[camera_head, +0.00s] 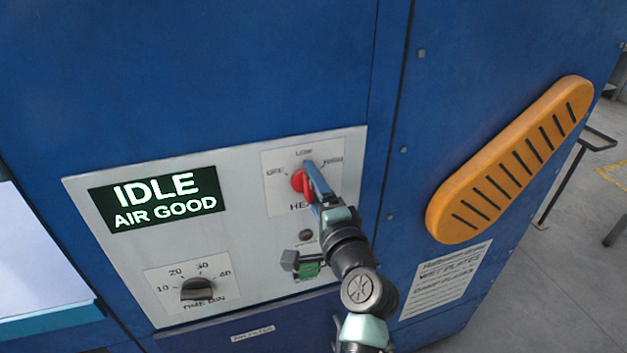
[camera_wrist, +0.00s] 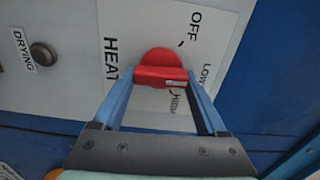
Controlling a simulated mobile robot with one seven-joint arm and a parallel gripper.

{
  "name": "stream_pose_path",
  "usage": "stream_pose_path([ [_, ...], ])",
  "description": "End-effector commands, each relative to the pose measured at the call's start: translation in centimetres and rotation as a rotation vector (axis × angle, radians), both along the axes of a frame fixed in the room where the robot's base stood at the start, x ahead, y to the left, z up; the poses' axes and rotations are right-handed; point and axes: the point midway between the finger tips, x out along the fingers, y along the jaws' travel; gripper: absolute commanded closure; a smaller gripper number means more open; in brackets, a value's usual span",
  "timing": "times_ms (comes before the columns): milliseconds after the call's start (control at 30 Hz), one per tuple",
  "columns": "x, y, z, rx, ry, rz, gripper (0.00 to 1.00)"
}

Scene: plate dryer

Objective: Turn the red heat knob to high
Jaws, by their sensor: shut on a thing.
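The red heat knob (camera_head: 298,182) sits on the white HEAT plate at the upper right of the control panel. In the wrist view the red knob (camera_wrist: 160,58) has its raised bar lying across between my two blue fingertips. A white mark near the bar's right end faces roughly the LOW label; its exact setting is hard to tell. The labels OFF, LOW and HIGH run around the knob. My gripper (camera_head: 310,176) reaches in from the lower right, and in the wrist view my gripper (camera_wrist: 162,78) is shut on the knob's bar. The fingers partly hide the knob in the head view.
A display (camera_head: 160,198) reads IDLE, AIR GOOD. A black timer knob (camera_head: 197,288) is at the panel's lower left. A small green part (camera_head: 308,270) lies below the heat plate, close to my arm.

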Motion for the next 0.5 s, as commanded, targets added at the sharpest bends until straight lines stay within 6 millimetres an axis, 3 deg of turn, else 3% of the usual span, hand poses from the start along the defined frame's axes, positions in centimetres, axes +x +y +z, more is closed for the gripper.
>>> stream_pose_path([
  [500, -0.04, 0.05, -0.20, 0.467, 0.155, -0.001, 0.81],
])
